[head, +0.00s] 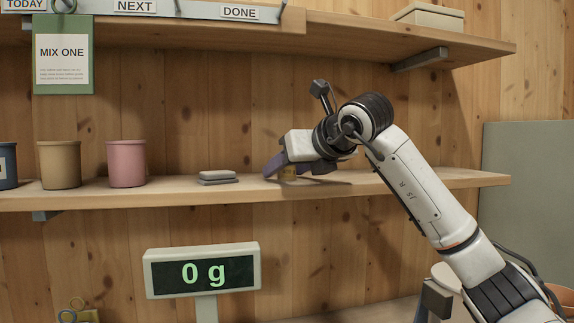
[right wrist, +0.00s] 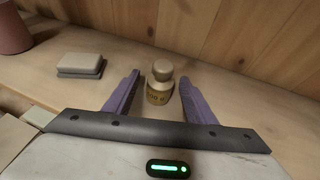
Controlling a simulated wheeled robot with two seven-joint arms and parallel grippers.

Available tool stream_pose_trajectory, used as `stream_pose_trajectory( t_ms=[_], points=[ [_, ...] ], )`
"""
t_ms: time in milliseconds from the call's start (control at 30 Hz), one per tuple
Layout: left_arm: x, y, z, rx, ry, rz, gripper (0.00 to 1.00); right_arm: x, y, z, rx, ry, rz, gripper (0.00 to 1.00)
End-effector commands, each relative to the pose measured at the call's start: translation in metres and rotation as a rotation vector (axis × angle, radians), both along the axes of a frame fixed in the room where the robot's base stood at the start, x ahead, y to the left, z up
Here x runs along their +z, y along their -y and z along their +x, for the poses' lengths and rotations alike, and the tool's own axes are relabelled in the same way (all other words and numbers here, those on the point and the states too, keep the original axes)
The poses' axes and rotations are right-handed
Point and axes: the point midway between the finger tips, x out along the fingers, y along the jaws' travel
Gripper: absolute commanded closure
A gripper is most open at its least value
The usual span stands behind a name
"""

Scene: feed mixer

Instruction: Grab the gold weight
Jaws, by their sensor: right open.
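The gold weight (right wrist: 159,90) is a small knobbed cylinder with dark lettering, standing upright on the wooden shelf. In the right wrist view it stands between the two purple fingers of my right gripper (right wrist: 160,97), with visible gaps on both sides. The gripper is open and not closed on it. In the head view my right gripper (head: 277,168) reaches in over the lower shelf (head: 420,181), and only a bit of the gold weight (head: 289,172) shows, mostly hidden by the fingers. My left gripper is not in view.
Grey stacked blocks (head: 217,177) lie left of the gripper. A pink pot (head: 127,163), a tan pot (head: 59,164) and a blue pot (head: 8,165) stand further left. An upper shelf (head: 330,36) overhangs. A display (head: 202,271) below reads 0 g.

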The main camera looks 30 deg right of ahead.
Motion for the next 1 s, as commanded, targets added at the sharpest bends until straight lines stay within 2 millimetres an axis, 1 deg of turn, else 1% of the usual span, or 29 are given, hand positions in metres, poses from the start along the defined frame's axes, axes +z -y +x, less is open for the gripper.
stream_pose_trajectory(
  t_ms=[67,267,367,500,567,600,867,1000],
  points=[
    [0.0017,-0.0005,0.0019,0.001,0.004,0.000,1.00,-0.0015,-0.0001,0.0037,0.001,0.000,0.000,0.49],
    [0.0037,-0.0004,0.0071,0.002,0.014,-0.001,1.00,-0.0019,-0.0002,0.0039,0.001,0.001,0.000,0.49],
    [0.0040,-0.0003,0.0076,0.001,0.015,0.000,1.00,-0.0018,-0.0002,0.0037,0.001,0.001,0.000,0.65],
    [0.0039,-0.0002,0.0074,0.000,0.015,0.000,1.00,-0.0016,-0.0002,0.0036,0.001,0.001,0.000,0.88],
    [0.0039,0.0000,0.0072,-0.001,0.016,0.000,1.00,-0.0015,-0.0002,0.0036,0.001,0.001,0.000,0.98],
    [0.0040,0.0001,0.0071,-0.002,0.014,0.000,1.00,-0.0015,-0.0002,0.0035,0.001,0.001,0.000,1.00],
    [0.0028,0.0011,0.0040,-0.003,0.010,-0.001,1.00,0.0014,-0.0002,0.0029,0.001,0.006,0.000,1.00],
    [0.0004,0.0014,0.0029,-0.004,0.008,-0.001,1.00,0.0065,-0.0011,0.0004,0.002,0.008,0.001,1.00]
  ],
)
